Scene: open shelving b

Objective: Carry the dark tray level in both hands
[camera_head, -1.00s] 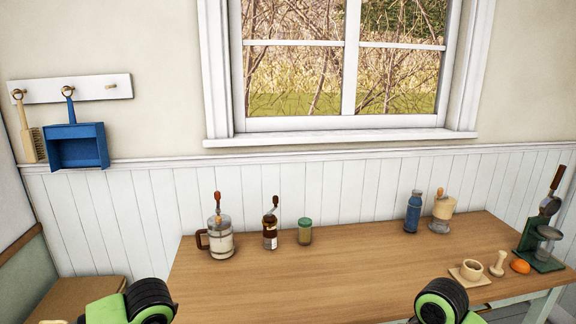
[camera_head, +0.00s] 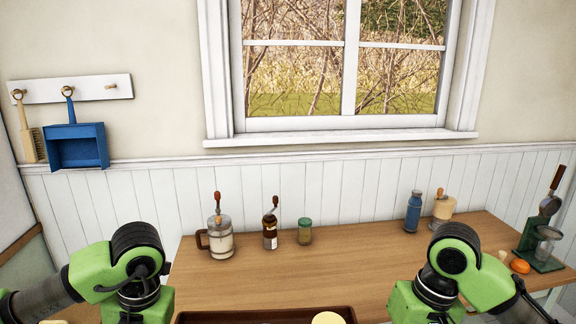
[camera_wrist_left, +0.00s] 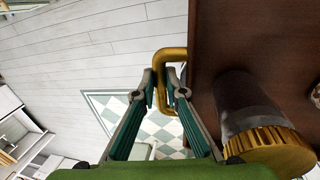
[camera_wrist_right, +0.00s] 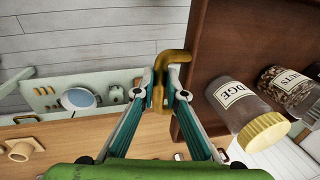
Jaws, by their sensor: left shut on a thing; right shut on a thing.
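The dark brown tray (camera_head: 250,314) shows at the bottom of the head view, its far rim nearly horizontal; the rest is cut off. In the left wrist view my left gripper (camera_wrist_left: 163,92) is shut on the tray's brass handle (camera_wrist_left: 170,54). In the right wrist view my right gripper (camera_wrist_right: 160,92) is shut on the other brass handle (camera_wrist_right: 174,57). A dark jar (camera_wrist_left: 243,100) with a gold lid shows in the left wrist view.
A wooden table (camera_head: 300,270) lies beyond the tray. A mug-like jar (camera_head: 221,240), a grinder (camera_head: 270,232), a green-lidded jar (camera_head: 305,232) and a blue bottle (camera_head: 413,213) stand along its back. A green press (camera_head: 543,245) stands at right. The table's middle is clear.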

